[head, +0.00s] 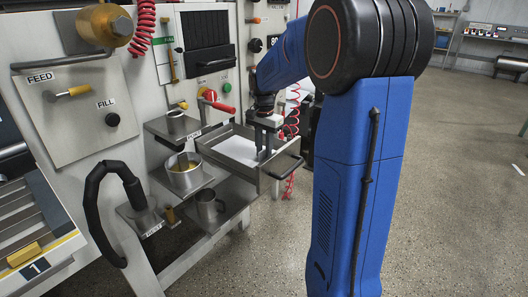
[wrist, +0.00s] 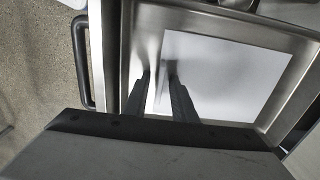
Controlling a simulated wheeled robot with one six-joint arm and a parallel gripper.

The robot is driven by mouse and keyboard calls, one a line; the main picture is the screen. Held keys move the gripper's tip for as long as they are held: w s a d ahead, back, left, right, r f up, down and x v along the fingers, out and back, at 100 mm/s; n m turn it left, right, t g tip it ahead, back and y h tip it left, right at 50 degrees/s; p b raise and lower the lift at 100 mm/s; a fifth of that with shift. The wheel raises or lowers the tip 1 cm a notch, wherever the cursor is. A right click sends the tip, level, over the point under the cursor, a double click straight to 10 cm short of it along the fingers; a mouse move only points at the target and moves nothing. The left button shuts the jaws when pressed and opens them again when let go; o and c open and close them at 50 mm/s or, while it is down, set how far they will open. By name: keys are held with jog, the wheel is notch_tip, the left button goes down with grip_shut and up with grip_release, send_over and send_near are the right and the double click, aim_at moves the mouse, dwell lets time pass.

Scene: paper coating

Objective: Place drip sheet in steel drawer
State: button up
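The steel drawer (head: 215,153) is pulled out from the machine front, with its black handle (head: 287,166) at the outer end. A white drip sheet (head: 235,149) lies inside it; in the wrist view the sheet (wrist: 225,75) looks flat on the drawer floor. My gripper (head: 264,154) points down into the drawer near the handle end. In the wrist view its two fingertips (wrist: 159,74) stand apart over the sheet's left edge, with a narrow gap between them. I see nothing clamped there, and whether the fingers touch the sheet is unclear.
A red-handled valve (head: 217,104) is above the drawer. A black hose (head: 101,205) hangs at left. Open floor (head: 455,190) lies right.

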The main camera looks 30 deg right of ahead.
notch_tip(320, 180, up, 12)
dwell(0.5)
dwell(0.5)
